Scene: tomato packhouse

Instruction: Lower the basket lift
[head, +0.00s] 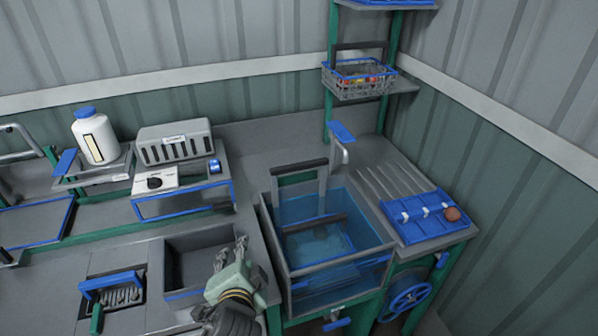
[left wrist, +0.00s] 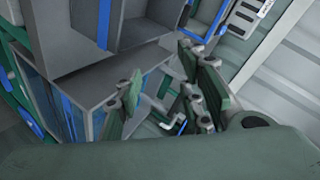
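A glass-walled water tank (head: 335,262) with a grey rim stands right of centre in the head view. A grey frame with a dark top bar (head: 300,170) rises at its back left, and a second dark bar (head: 313,224) crosses inside the tank. I cannot tell how much of the lift is under water. A grey post with a blue paddle-shaped handle (head: 341,132) stands behind the tank. My left gripper (head: 233,247) is left of the tank, over the bench near the grey sink, empty. Its fingers are apart in the left wrist view (left wrist: 163,95). My right gripper is out of view.
A blue handwheel (head: 408,297) sits below the right bench. A blue tray (head: 425,217) with a round reddish-brown item is right of the tank. A wire basket (head: 358,80) stands on a shelf behind. The open grey sink (head: 172,270) is left of my gripper.

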